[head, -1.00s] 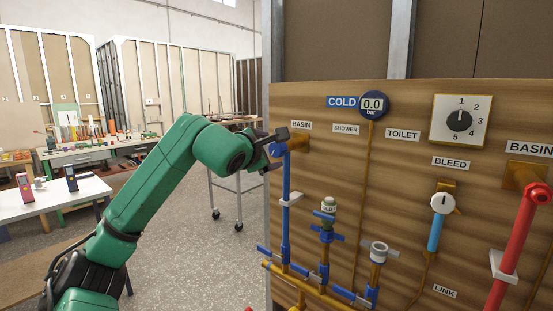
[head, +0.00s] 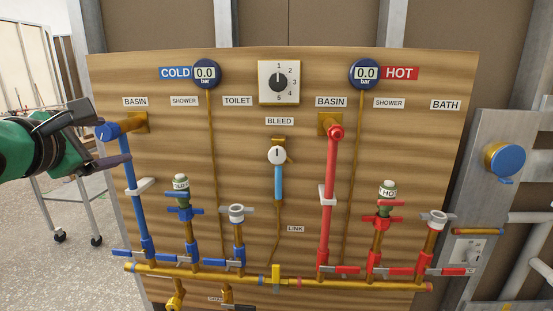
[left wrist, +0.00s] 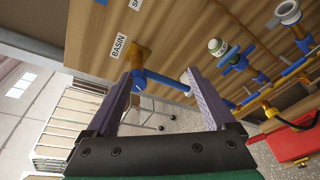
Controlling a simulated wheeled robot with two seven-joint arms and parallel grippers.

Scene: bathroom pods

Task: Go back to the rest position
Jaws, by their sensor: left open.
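My left gripper (head: 112,138) is at the left edge of the wooden board (head: 310,205). Its dark fingers are open, one above and one below the blue elbow (head: 105,131) of the cold BASIN pipe (head: 130,190). In the left wrist view the open fingers (left wrist: 162,78) straddle the blue pipe (left wrist: 165,82) near its brass wall fitting (left wrist: 141,55). I cannot tell whether a finger touches the pipe. My right gripper is not in view.
The board carries COLD (head: 207,73) and HOT (head: 366,73) gauges, a dial (head: 278,83) and several blue and red pipes. A wheeled trolley (head: 60,195) stands behind my left arm. A red case (left wrist: 290,142) shows lower right in the left wrist view. Floor is open at left.

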